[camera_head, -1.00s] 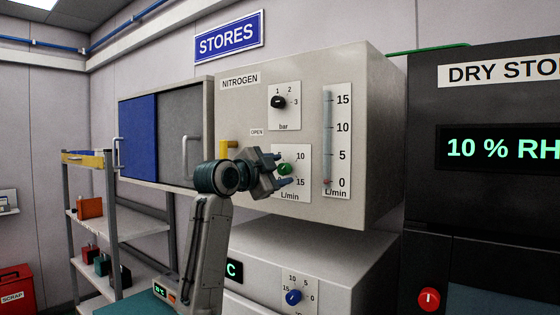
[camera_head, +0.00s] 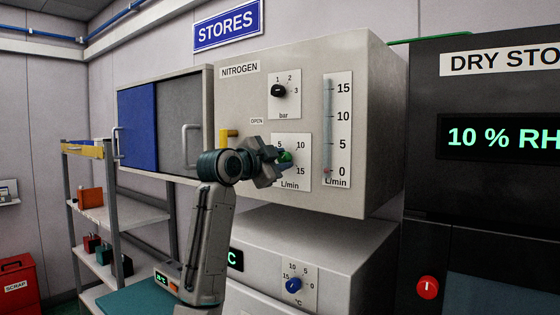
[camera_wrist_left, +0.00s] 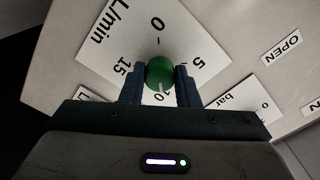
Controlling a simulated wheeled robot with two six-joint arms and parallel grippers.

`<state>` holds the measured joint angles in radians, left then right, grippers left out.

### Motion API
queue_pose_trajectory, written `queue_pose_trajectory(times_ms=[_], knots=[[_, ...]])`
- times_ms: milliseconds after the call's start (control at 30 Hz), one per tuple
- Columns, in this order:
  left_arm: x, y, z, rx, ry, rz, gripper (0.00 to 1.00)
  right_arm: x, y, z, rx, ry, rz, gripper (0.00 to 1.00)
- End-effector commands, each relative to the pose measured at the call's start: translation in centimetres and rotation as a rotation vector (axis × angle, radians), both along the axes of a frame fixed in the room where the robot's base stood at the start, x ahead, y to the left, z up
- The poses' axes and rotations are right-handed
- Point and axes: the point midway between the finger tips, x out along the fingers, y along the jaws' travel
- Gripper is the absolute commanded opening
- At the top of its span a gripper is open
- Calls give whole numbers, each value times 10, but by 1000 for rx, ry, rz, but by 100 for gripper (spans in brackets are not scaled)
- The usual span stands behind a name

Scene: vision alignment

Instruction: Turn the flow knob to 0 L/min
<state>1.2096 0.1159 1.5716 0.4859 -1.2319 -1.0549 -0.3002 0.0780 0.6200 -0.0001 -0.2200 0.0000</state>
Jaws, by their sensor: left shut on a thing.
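The green flow knob (camera_head: 285,157) sits on a white L/min dial plate (camera_head: 303,160) on the nitrogen panel. In the left wrist view the knob (camera_wrist_left: 160,72) is between the two blue fingers of my left gripper (camera_wrist_left: 160,84), which is shut on it. A white line on the knob points at the 10 there; the 0 of the dial (camera_wrist_left: 157,22) is on the opposite side. In the head view my left gripper (camera_head: 284,158) partly hides the knob and dial. The flow tube (camera_head: 328,125) has a small red mark near its 0. My right gripper is not in view.
Above the flow dial is a black bar knob (camera_head: 279,91). A yellow handle (camera_head: 228,136) by an OPEN label sticks out left of the dial, close to my gripper. A blue knob (camera_head: 294,285) is on the lower unit. The dry store (camera_head: 480,210) stands right.

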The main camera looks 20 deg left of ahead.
Motion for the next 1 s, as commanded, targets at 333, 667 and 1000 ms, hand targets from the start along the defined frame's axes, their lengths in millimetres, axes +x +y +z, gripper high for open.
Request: queue_pose_trajectory(times_ms=[333,667,1000], knots=[[0,0,-3,-231,85,-1,6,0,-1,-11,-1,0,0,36],[0,-1,-3,-526,195,-1,6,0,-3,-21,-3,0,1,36],[0,-1,-3,-830,306,0,6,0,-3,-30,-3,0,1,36]])
